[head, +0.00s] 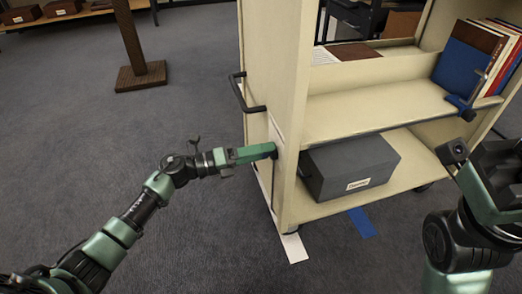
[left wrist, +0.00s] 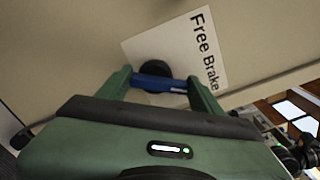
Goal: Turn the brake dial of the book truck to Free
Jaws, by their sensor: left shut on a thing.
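The cream book truck (head: 272,60) stands in the middle and right of the head view. My left gripper (head: 272,152) reaches its end panel from the left, fingers at the dial. In the left wrist view the brake dial shows as a round black knob (left wrist: 154,68) with a blue bar (left wrist: 160,84). The green fingers are shut on the bar's two ends. A white card (left wrist: 190,45) behind it reads "Free Brake"; I cannot tell which word the dial points to. My right arm is at the right edge; its fingertips are not clearly visible.
A black handle (head: 240,95) sticks out of the end panel above my left gripper. A grey box (head: 350,165) is on the lower shelf, books (head: 470,60) above. Blue tape (head: 362,222) and a white strip (head: 294,247) lie on the carpet. Open floor lies left.

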